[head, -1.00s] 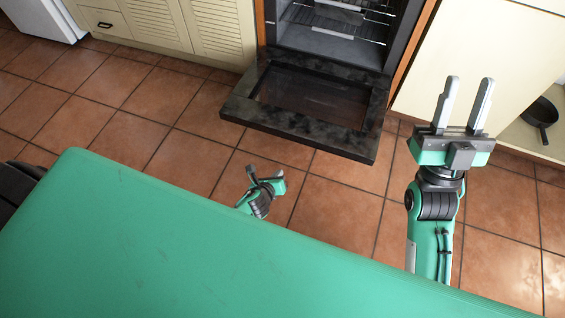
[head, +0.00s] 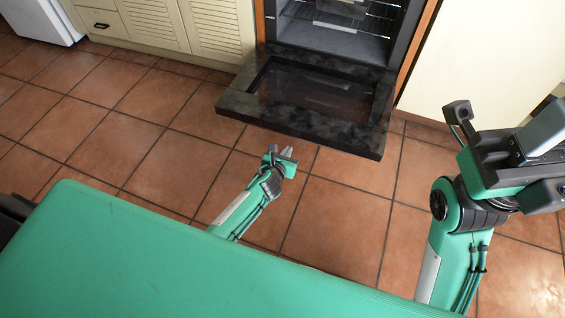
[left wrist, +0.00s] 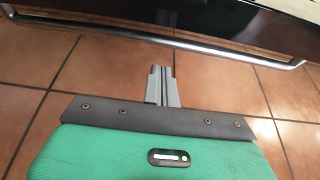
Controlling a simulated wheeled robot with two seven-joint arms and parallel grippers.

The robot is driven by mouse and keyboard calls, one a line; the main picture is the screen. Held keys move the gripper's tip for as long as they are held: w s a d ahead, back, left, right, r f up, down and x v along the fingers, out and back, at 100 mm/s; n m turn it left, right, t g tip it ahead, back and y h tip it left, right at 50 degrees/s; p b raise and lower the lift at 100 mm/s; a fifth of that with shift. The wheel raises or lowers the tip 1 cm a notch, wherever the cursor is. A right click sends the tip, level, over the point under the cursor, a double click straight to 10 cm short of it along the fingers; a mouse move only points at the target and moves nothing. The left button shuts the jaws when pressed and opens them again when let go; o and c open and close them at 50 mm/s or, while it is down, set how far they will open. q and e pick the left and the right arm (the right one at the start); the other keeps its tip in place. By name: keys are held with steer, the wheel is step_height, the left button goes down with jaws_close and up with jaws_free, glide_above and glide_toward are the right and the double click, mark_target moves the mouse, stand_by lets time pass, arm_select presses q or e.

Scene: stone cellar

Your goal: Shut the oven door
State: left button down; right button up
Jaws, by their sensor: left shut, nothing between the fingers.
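The oven door (head: 232,101) is black with a glass pane and hangs folded down, about level, in front of the open oven (head: 335,42). In the left wrist view the dark door (left wrist: 190,18) and its silver handle bar (left wrist: 200,50) cross the top. My left gripper (head: 287,153) is low, in front of the door's near edge and apart from it. In the left wrist view its fingers (left wrist: 163,72) are together and empty, pointing toward the handle. My right gripper (head: 545,130) is at the right edge of the head view; its fingertips are cut off.
Cream cabinets (head: 155,28) stand left of the oven, and a cream panel (head: 485,60) is on its right. A white appliance (head: 40,18) is at the far left. The tiled floor (head: 130,145) before the door is clear.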

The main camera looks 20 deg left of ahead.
arm_select(q)
steer(key=shift+w+r, duration=0.45)
steer(key=shift+r, duration=0.4)
steer(key=shift+w+r, duration=0.4)
steer(key=shift+r, duration=0.45)
steer(key=shift+r, duration=0.15)
